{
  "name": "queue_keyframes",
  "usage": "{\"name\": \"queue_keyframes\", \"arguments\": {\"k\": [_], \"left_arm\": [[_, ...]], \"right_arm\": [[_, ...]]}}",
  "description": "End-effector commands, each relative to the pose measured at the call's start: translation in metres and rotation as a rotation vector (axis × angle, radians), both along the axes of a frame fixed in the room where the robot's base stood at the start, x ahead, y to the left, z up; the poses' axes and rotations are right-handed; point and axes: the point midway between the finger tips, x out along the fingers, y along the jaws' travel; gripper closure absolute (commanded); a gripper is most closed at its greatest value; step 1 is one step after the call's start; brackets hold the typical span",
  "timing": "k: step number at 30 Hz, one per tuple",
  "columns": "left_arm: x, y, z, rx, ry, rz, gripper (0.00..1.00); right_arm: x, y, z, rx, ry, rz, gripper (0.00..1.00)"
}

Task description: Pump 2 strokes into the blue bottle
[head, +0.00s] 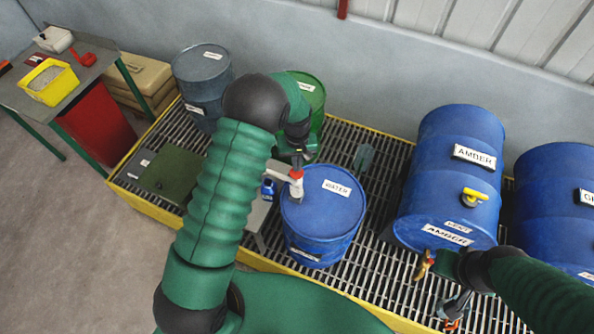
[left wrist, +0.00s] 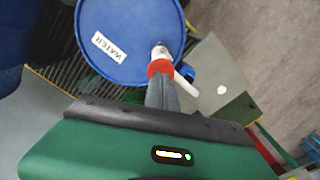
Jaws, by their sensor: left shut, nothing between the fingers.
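The blue drum labelled WATER (head: 318,222) stands upright on the grating; it also shows in the left wrist view (left wrist: 125,28). On its top is a hand pump (head: 297,174) with a red collar and a pale spout pointing left; it also shows in the left wrist view (left wrist: 160,66). The small blue bottle (head: 267,189) stands on a grey stand left of the drum, near the spout, partly hidden in the left wrist view (left wrist: 187,72). My left gripper (head: 297,158) is shut and empty, right above the pump head. My right gripper (head: 453,312) is low at the right; its jaws are unclear.
A large blue AMBER drum (head: 455,180) lies to the right with a yellow-handled fitting (head: 475,195), another blue drum (head: 560,205) beyond it. A grey drum (head: 203,85) and a green drum (head: 312,100) stand behind. A bench with a yellow tray (head: 48,82) is far left.

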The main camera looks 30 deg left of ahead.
Motion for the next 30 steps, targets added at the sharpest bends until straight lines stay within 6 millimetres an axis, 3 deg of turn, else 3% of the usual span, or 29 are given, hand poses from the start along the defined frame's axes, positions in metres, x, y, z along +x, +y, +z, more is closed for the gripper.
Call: {"name": "queue_keyframes", "arguments": {"k": [14,30], "left_arm": [[0.000,0.000,-0.001,0.000,0.000,0.000,1.00],[0.000,0.000,-0.022,0.000,0.000,0.000,1.00]], "right_arm": [[0.000,0.000,-0.001,0.000,0.000,0.000,1.00],[0.000,0.000,-0.016,0.000,0.000,0.000,1.00]]}}
